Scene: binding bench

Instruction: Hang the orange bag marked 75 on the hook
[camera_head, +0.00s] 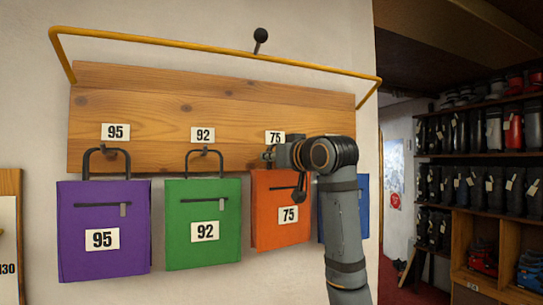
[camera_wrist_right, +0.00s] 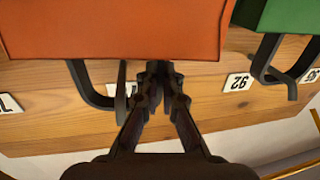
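The orange bag marked 75 (camera_head: 268,225) is upright at the wooden board, below the 75 label (camera_head: 275,137). It also fills the top of the right wrist view (camera_wrist_right: 110,30), where the picture is upside down. Its dark handle (camera_wrist_right: 92,92) lies beside a dark hook (camera_wrist_right: 122,82). I cannot tell whether the hook bears the handle. My right gripper (camera_wrist_right: 161,72) is at the handle, its fingertips close together around a dark piece that looks like one handle side. My right gripper (camera_head: 268,156) hides the handle and hook in the head view. My left gripper is out of view.
A purple bag (camera_head: 104,255) and a green bag (camera_head: 203,250) hang to the left. A blue bag (camera_head: 362,205) is right, partly behind my arm. A yellow rail (camera_head: 215,48) juts out above the wooden board (camera_head: 160,100). Boot shelves (camera_head: 478,170) stand at far right.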

